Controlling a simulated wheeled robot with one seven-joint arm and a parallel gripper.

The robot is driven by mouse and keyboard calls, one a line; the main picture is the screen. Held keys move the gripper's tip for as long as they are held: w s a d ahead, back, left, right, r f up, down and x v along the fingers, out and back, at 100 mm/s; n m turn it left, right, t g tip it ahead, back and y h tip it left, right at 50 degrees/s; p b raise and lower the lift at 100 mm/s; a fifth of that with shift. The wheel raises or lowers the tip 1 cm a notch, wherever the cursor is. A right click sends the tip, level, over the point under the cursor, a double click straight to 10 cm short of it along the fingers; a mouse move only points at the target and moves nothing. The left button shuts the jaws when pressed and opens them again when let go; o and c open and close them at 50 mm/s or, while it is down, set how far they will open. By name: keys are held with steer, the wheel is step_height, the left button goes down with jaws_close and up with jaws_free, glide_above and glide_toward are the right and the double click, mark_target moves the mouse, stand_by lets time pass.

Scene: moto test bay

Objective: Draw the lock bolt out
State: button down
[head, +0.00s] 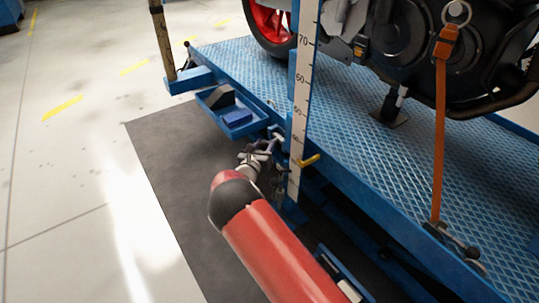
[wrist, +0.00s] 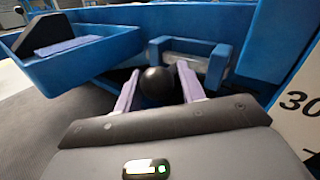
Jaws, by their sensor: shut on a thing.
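The lock bolt's black ball knob (wrist: 157,86) shows in the wrist view between the two pale lavender fingers of my gripper (wrist: 158,74). The fingers are shut on the knob from its left and right sides. Just behind the knob, a blue bracket (wrist: 219,64) on the lift's side holds a pale metal bar. How far the bolt sits in its bracket is hidden. In the head view my gripper (head: 270,145) is at the lift's near edge, beside the white scale post; the knob is too small to make out there.
A blue tray (head: 238,118) with a dark wedge and a blue block hangs left of my gripper. The scale post (head: 303,85) and a yellow lever (head: 309,160) stand close on the right. A motorcycle (head: 410,50) and an orange strap (head: 440,130) are on the blue lift platform (head: 360,110).

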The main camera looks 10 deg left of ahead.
steer(key=shift+w+a+f, duration=0.2)
steer(key=shift+w+a, duration=0.05)
steer(key=shift+a, duration=0.35)
steer(key=shift+r, duration=0.25)
steer(key=c, duration=1.1)
jaws_free()
steer(key=shift+w+a, duration=0.1)
steer(key=shift+a, duration=0.1)
steer(key=shift+o, duration=0.4)
steer(key=shift+w, duration=0.1)
steer(key=shift+d, duration=0.15)
steer(key=s+a+p, duration=0.1)
steer(key=s, duration=0.6)
steer(key=shift+s, duration=0.4)
steer(key=shift+s+f, duration=0.1)
